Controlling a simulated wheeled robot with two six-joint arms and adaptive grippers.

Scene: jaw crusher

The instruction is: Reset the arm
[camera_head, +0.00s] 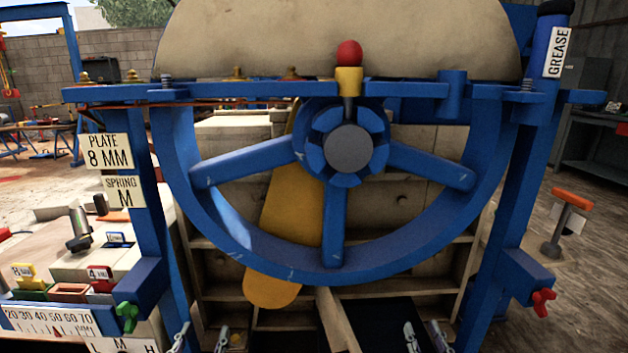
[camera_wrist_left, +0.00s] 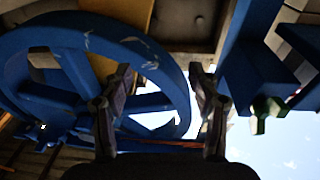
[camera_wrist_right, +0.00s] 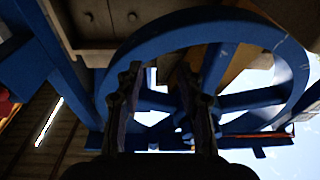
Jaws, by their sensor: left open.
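My left gripper (camera_head: 201,340) shows only its fingertips at the bottom edge of the head view. In the left wrist view its fingers (camera_wrist_left: 160,80) stand wide apart with nothing between them. My right gripper (camera_head: 424,337) also shows only its fingertips at the bottom of the head view. In the right wrist view its fingers (camera_wrist_right: 160,75) are apart by a smaller gap and hold nothing. Both grippers are low, in front of the crusher and below the blue spoked wheel (camera_head: 335,277). Most of both arms is out of view.
Blue frame posts flank the wheel, with a green knob (camera_head: 127,314) at left and a red knob (camera_head: 542,301) at right. A yellow lever-like part (camera_head: 272,290) hangs behind the wheel. A grease tube (camera_head: 556,50) stands at upper right. A bench with small labelled bins (camera_head: 70,291) is at left.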

